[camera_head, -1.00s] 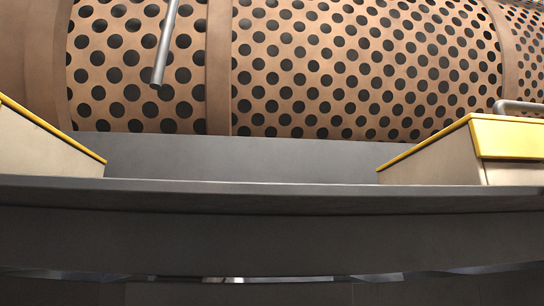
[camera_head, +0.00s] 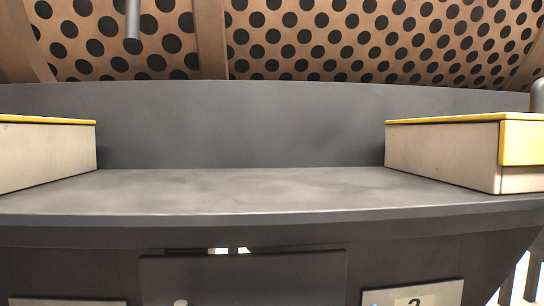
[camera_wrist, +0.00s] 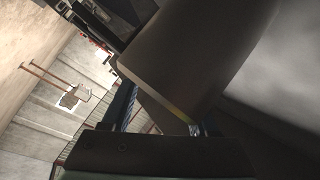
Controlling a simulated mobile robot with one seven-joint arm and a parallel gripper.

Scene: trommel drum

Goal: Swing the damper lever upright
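I cannot pick out the damper lever with certainty. In the head view a grey rod (camera_head: 133,20) hangs in front of the perforated drum at the upper left, its lower end free and its top cut off by the frame. A short grey rounded bar (camera_head: 537,95) shows at the right edge beside a yellow-edged box. I cannot tell whether either is the lever. My gripper does not show in the head view.
A grey shelf (camera_head: 240,190) spans the head view, its middle clear. Yellow-edged boxes stand at its left (camera_head: 45,155) and right (camera_head: 440,155). The perforated drum (camera_head: 330,40) is behind. Below are a dark panel (camera_head: 245,280) and a placard marked 2 (camera_head: 440,294).

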